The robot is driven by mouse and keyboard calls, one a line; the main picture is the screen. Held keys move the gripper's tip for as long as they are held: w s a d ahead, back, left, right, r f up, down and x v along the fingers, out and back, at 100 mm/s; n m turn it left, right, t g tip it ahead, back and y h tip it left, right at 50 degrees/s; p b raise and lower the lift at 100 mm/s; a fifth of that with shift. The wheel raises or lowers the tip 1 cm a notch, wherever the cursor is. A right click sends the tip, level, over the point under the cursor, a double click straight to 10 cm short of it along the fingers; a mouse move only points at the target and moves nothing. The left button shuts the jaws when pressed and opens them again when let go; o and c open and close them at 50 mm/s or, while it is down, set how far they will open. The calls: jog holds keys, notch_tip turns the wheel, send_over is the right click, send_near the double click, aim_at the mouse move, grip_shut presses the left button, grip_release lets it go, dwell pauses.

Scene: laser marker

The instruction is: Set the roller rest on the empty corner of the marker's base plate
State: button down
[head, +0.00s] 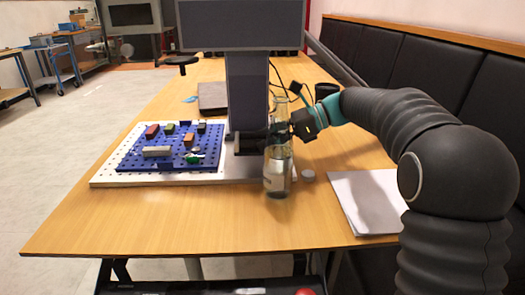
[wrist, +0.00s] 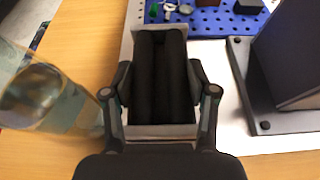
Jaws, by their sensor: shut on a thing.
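The roller rest (wrist: 161,75), a grey frame with black rollers, is between the fingers of my gripper (wrist: 161,98), which is shut on it. In the head view it is a dark block (head: 250,143) in front of the column, partly behind the bottle. My gripper (head: 290,130) reaches in from the right. The white perforated base plate (head: 120,178) carries a blue perforated plate on its left part. The bare white plate (wrist: 217,95) shows right of the rest in the wrist view. The gap beneath the rest cannot be judged.
A clear glass bottle (head: 278,165) stands close on the near side of my gripper; it fills the left of the wrist view (wrist: 40,95). The marker's column (head: 247,90) rises behind. Blocks lie on the blue plate (head: 205,160). White paper (head: 368,200) lies right.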

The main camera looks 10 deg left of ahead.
jog(key=shift+s+a+f, duration=0.1)
jog(key=shift+a+f, duration=0.15)
jog(key=shift+f, duration=0.6)
jog(key=shift+s+a+f, duration=0.1)
jog(key=shift+a+f, duration=0.15)
jog(key=shift+f, duration=0.6)
jog(key=shift+c, duration=1.6)
grip_release()
jog(key=shift+f, duration=0.2)
jog(key=shift+d+r, duration=0.1)
jog(key=shift+r, duration=0.1)
jog(key=v, duration=1.2)
